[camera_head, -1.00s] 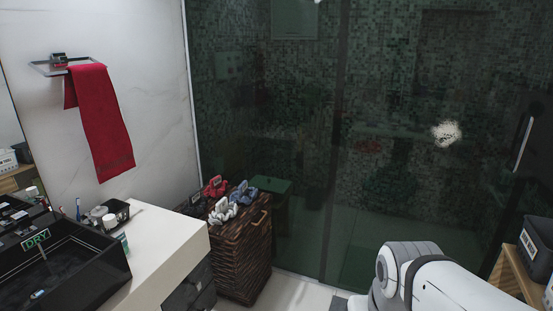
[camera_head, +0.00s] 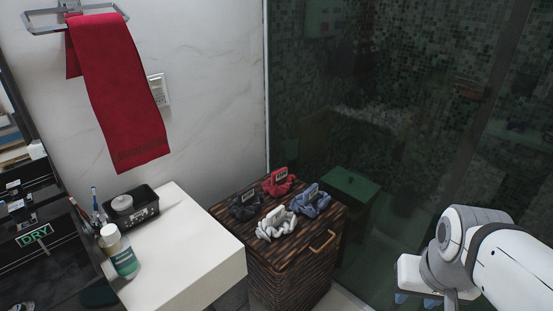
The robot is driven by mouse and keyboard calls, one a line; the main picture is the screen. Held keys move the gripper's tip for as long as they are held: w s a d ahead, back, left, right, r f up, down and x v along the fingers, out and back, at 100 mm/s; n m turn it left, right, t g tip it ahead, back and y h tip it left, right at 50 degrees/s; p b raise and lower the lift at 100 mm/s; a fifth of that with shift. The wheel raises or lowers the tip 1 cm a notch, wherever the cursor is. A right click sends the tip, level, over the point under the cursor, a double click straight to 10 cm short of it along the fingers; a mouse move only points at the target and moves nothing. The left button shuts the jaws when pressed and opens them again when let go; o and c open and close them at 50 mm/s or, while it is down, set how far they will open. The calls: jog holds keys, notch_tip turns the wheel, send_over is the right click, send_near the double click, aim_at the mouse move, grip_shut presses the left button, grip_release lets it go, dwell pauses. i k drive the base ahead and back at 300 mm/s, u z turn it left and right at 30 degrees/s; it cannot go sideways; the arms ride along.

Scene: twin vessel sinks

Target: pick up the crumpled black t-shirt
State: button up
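The crumpled black t-shirt (camera_head: 246,206) is a small dark bundle with a tag standing on it. It lies on the left part of the lid of a dark brown woven hamper (camera_head: 290,282). A red crumpled cloth (camera_head: 279,186) lies behind and right of it, a white one (camera_head: 277,226) in front and right, and a blue-grey one (camera_head: 312,203) farther right. My gripper (camera_head: 416,299) is at the bottom edge, well right of the hamper and away from the t-shirt. Only small blue parts of it show below my white arm, so its opening is unclear.
A red towel (camera_head: 120,100) hangs above. Dark shower glass (camera_head: 400,120) stands behind the hamper.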

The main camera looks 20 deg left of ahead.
aim_at(247, 203)
jog(key=u, duration=0.6)
jog(key=i, duration=1.25)
jog(key=u, duration=0.6)
jog(key=k, duration=0.95)
jog(key=u, duration=0.15)
jog(key=i, duration=0.95)
jog(key=z, duration=0.05)
